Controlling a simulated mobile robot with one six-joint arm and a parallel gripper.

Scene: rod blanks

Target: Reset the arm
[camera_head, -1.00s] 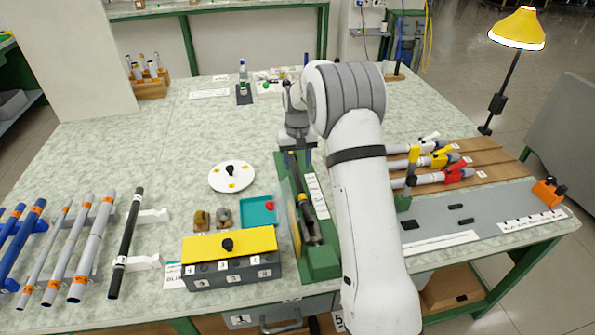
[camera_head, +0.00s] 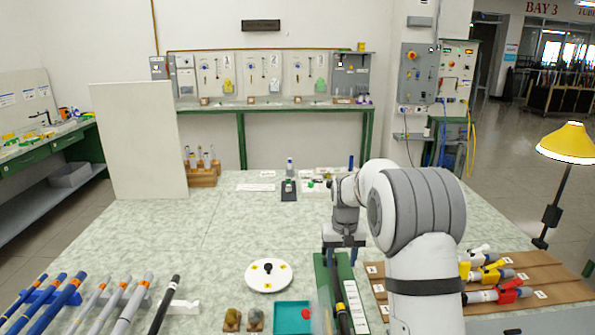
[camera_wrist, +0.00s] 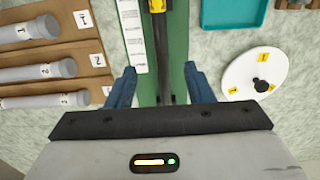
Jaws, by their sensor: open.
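My gripper (camera_head: 344,244) is above the far end of a green fixture (camera_head: 325,281) on the table. In the wrist view my gripper (camera_wrist: 161,85) shows two blue fingers spread wide apart, with nothing held between them. The green fixture, with a dark rod along it and a white label strip, also runs between the fingers in the wrist view (camera_wrist: 177,50). From these views I cannot tell how high the fingers are above it.
A white disc (camera_head: 269,276) and a teal tray (camera_head: 293,318) lie left of the fixture. A yellow lamp (camera_head: 567,143) stands beyond. Rods (camera_head: 90,304) lie at left. The table's middle (camera_head: 200,235) is clear.

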